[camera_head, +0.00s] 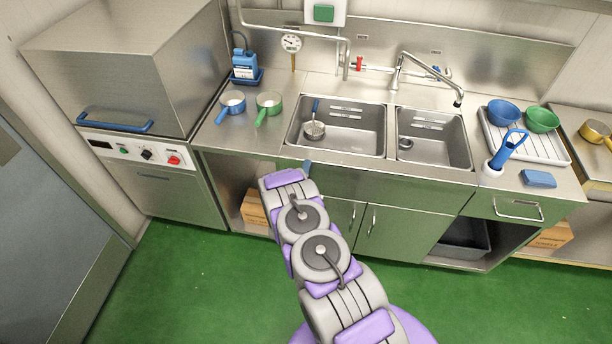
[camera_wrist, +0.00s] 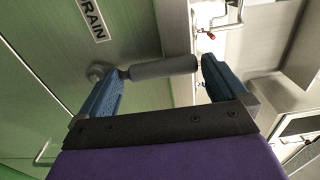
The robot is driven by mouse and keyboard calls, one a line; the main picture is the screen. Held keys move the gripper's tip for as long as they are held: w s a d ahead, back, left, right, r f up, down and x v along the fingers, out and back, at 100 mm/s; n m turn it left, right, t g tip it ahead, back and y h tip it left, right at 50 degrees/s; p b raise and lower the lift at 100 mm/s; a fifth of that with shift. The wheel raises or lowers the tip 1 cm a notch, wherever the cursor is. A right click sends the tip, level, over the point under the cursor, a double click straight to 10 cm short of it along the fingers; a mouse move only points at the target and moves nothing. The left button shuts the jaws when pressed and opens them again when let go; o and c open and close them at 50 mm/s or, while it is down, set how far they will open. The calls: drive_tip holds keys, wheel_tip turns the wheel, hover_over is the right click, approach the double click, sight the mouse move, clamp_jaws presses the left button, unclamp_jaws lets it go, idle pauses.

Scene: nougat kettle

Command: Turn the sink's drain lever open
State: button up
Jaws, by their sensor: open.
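The drain lever (camera_wrist: 165,68) shows in the wrist view as a grey cylindrical grip on a round pivot. The pivot sits on a metal panel, near a label (camera_wrist: 92,20) of which "RAIN" is readable. My gripper (camera_wrist: 162,65) is open, with its blue fingers apart. The grip spans the gap between the fingertips; one finger is near the pivot, the other near the free end. I cannot tell whether either touches it. In the head view the sink (camera_head: 391,130) has two basins; my arm reaches its front panel and hides the lever. Only a blue fingertip shows there.
A ladle (camera_head: 315,128) lies in the left basin. A faucet (camera_head: 398,68) and a red-handled valve (camera_head: 359,63) are behind the basins. Two small pans (camera_head: 232,103) stand left; a rack with bowls (camera_head: 503,112) stands right. Cabinet doors (camera_head: 408,238) are below; the green floor is clear.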

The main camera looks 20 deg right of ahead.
drive_tip(key=v, duration=1.7)
drive_tip(key=shift+a, duration=0.2)
drive_tip(key=shift+s, duration=0.1)
